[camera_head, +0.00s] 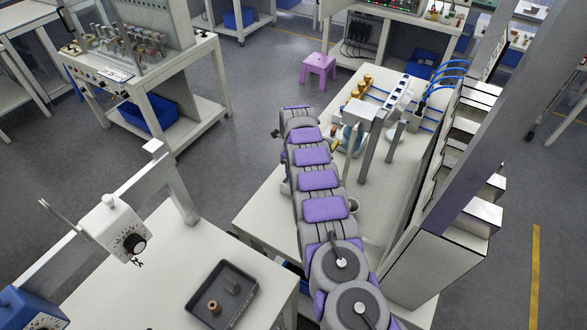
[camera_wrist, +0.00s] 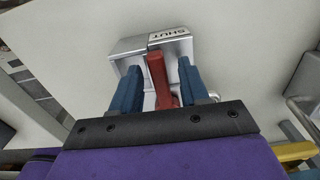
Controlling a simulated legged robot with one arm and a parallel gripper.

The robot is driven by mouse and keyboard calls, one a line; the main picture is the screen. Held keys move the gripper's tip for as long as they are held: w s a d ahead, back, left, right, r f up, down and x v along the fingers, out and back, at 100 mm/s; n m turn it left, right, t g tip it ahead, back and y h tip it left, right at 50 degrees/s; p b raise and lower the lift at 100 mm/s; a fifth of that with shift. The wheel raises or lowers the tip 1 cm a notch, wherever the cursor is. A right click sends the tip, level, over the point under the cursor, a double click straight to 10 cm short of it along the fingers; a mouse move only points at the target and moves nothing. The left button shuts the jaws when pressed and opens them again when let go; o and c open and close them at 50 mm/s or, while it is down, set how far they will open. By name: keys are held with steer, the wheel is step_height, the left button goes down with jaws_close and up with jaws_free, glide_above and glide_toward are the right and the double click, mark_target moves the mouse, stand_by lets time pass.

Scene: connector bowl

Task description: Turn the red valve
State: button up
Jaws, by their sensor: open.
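The red valve (camera_wrist: 162,88) shows in the wrist view as a narrow red handle in front of a grey metal block (camera_wrist: 128,48). A label reading "SHUT" (camera_wrist: 169,35) is on the block's top edge. My gripper (camera_wrist: 158,66) is open, with one blue finger on each side of the red handle. There are gaps between the handle and the fingers, and I cannot tell if either touches it. The handle's lower end is hidden behind the dark gripper body. In the head view, my arm hides the gripper, and I cannot make out the valve.
A white workbench (camera_head: 262,222) lies under my arm, with fittings and blue hoses (camera_head: 440,82) at its far right. White shelving stands to the right. A dark tray (camera_head: 246,301) with small parts sits on the near left table. A purple stool (camera_head: 318,66) stands beyond.

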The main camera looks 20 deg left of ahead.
steer(key=shift+d+r, duration=0.1)
steer(key=shift+r, duration=0.25)
step_height(320, 180, up, 17)
steer(key=p, duration=0.5)
steer(key=shift+w+f+p, duration=0.15)
steer(key=shift+p, duration=0.2)
steer(key=shift+a+f, duration=0.1)
steer(key=shift+a, duration=0.1)
